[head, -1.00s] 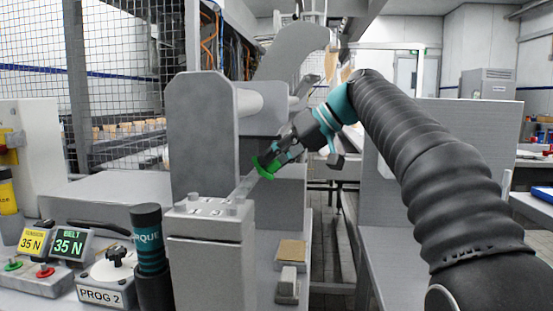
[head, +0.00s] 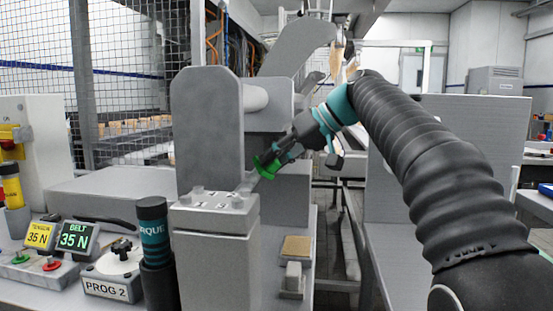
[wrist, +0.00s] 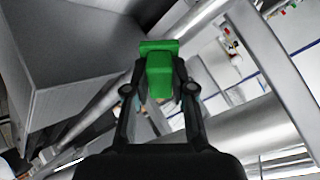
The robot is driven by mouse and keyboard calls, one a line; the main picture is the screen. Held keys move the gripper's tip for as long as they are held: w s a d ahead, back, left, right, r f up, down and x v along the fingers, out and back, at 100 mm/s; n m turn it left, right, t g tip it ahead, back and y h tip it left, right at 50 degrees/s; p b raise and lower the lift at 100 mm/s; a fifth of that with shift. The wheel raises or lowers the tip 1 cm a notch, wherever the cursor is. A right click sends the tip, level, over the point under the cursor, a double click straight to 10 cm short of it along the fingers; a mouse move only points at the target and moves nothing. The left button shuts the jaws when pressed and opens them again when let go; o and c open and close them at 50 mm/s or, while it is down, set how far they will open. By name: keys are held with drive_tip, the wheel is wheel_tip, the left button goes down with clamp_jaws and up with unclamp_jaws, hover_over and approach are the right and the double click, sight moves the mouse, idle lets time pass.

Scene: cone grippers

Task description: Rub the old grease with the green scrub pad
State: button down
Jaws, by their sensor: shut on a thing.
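The green scrub pad (head: 267,165) is held in my gripper (head: 275,154), in the middle of the head view. In the wrist view, the pad (wrist: 159,72) sits between the two fingers of my gripper (wrist: 160,92), which are shut on its green grip. In the head view the pad is beside the grey machine's upright plate, just behind and right of the top of the grey block. I cannot tell whether it touches a surface. I cannot make out the old grease in either view.
A grey block (head: 215,222) with bolts on top stands in front of the machine's upright plate (head: 207,130). A small tan-topped piece (head: 296,246) lies on the lower ledge. Control boxes (head: 112,275) and a dark torque tool (head: 154,240) stand at left.

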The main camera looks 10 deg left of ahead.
drive_tip(key=shift+w+a+f+p, duration=0.1)
drive_tip(key=shift+w+f+p, duration=0.2)
drive_tip(key=shift+p, duration=0.35)
drive_tip(key=shift+s+r, duration=0.1)
drive_tip(key=shift+s, duration=0.25)
idle(0.6)
drive_tip(key=shift+r, duration=0.1)
drive_tip(key=shift+d+r+p, duration=0.25)
drive_tip(key=shift+r+p, duration=0.25)
drive_tip(key=shift+p, duration=0.05)
drive_tip(key=shift+w+p+v, duration=0.15)
drive_tip(key=shift+p+v, duration=0.25)
drive_tip(key=shift+v, duration=0.8)
drive_tip(key=shift+w+p+v, duration=0.15)
drive_tip(key=shift+p+v, duration=0.25)
drive_tip(key=shift+v, duration=0.8)
